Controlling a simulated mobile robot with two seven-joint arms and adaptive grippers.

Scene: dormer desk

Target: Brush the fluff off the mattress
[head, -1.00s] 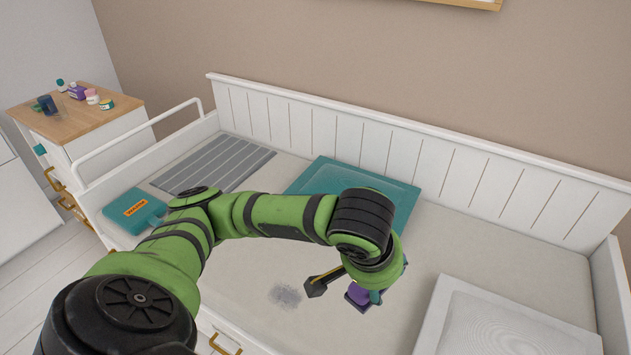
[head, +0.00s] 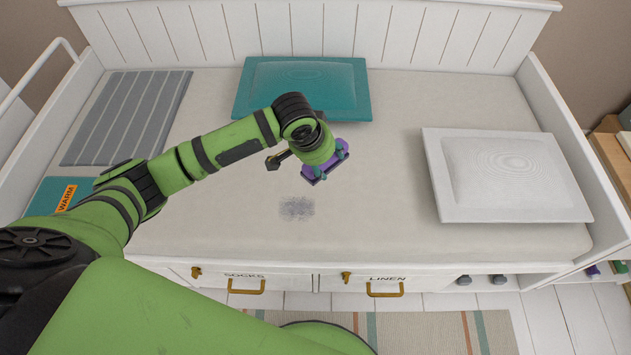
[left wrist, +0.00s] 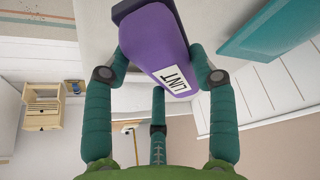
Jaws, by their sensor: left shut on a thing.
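The mattress (head: 380,210) is pale and lies in a white daybed. A grey patch of fluff (head: 297,208) lies on it near the front middle. My left gripper (head: 327,158) is shut on a purple lint brush (head: 318,176), which shows just behind and to the right of the fluff. In the left wrist view the brush (left wrist: 150,35) sits between the teal fingers, with a white LINT label and a dark edge at its far end. The brush's working face is hidden, and I cannot tell whether it touches the mattress. My right gripper is not in view.
A teal cushion (head: 240,95) lies at the back, a white cushion (head: 460,205) at the right. A grey striped pad (head: 125,115) and a teal WARM item (head: 45,190) lie at the left. Drawers (head: 265,280) front the bed. Mattress between fluff and white cushion is clear.

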